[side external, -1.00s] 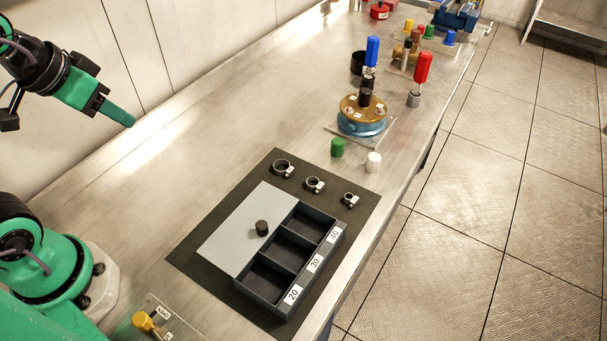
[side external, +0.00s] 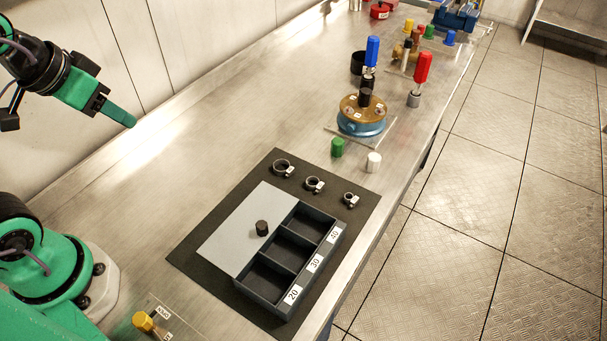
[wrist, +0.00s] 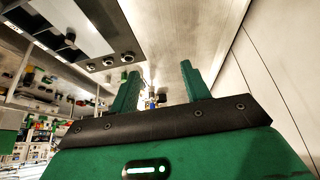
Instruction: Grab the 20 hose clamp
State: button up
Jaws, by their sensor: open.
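Three metal hose clamps stand in a row on the dark mat (side external: 210,262): a large one (side external: 282,167), a middle one (side external: 314,185) and the smallest one (side external: 350,199), nearest the bench's front edge. No number is readable on them; the smallest fits the 20 name best. They also show in the wrist view, left of the fingers, as small rings (wrist: 108,61). My gripper (side external: 130,121) is high at the left, far from the clamps. In the wrist view its two green fingers (wrist: 160,72) are apart with nothing held between them.
A dark tray (side external: 262,287) with compartments labelled 20, 30 and 40 sits on the mat, beside a grey lid (side external: 236,228) with a black knob. Green (side external: 337,147) and white (side external: 373,162) caps and a blue-and-brass device (side external: 361,116) stand behind.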

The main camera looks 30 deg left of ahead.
dwell(0.3)
jog(key=w+d+n+g, duration=0.1)
jog(key=w+d+g, duration=0.1)
jog(key=w+d, duration=0.55)
jog(key=w+d+n+g, duration=0.1)
jog(key=w+d, duration=0.4)
jog(key=w, duration=0.5)
jog(key=w+d+f+n+g, duration=0.1)
jog(key=w+d+f, duration=0.1)
jog(key=d+f, duration=0.3)
jog(key=w+d+f+n, duration=0.1)
jog(key=w+d+f, duration=0.2)
jog(key=d+f, duration=0.3)
jog(key=w+d+f+g, duration=0.1)
jog(key=w+d+f, duration=0.1)
jog(key=d+f, duration=0.3)
jog(key=shift+w+d+f+n+g, duration=0.1)
jog(key=shift+w+d+n+g, duration=0.1)
jog(key=shift+d, duration=0.9)
jog(key=shift+w+d+f+n+g, duration=0.1)
jog(key=shift+d+n, duration=0.1)
jog(key=shift+d, duration=0.85)
jog(key=shift+f, duration=0.15)
